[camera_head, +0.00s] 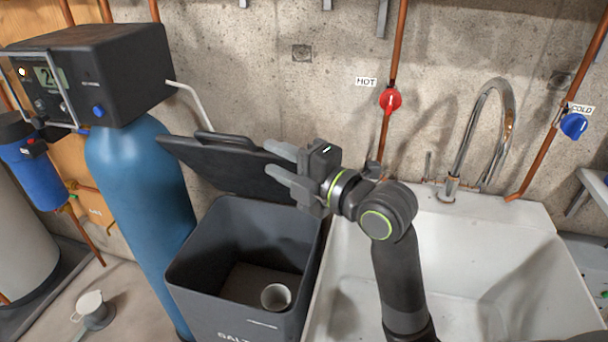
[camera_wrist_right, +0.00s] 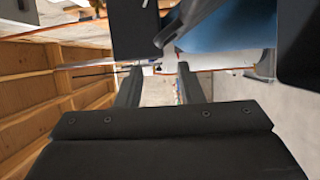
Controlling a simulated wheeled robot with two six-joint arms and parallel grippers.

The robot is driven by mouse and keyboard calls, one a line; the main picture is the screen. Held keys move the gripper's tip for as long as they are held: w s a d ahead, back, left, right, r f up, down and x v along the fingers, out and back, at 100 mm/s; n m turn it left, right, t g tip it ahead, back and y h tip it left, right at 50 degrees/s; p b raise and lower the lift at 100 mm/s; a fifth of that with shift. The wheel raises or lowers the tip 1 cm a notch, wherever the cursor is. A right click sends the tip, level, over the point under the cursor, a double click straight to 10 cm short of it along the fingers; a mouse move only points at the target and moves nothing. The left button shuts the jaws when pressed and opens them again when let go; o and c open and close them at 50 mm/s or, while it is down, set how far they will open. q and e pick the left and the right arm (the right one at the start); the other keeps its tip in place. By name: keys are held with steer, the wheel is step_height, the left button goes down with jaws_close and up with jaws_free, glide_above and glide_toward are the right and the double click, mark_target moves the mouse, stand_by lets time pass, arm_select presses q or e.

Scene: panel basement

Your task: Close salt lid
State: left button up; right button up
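The salt bin (camera_head: 190,284) is a dark grey box with "SALT" lettering on its front, partly cut off by the lower edge. Its dark lid (camera_head: 215,163) stands open, tilted up at the back of the bin toward the wall. My right gripper (camera_head: 270,158) is at the lid's right end, above the bin's back right corner, fingers pointing left. The fingers are apart, also in the right wrist view (camera_wrist_right: 160,68), with nothing seen held between them. I cannot tell whether they touch the lid. My left gripper is not in view.
A white sink (camera_head: 490,250) with a curved faucet (camera_head: 508,110) is at right. A grey scoop-like object (camera_head: 95,310) is on the floor.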

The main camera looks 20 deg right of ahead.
steer(key=shift+v, duration=2.65)
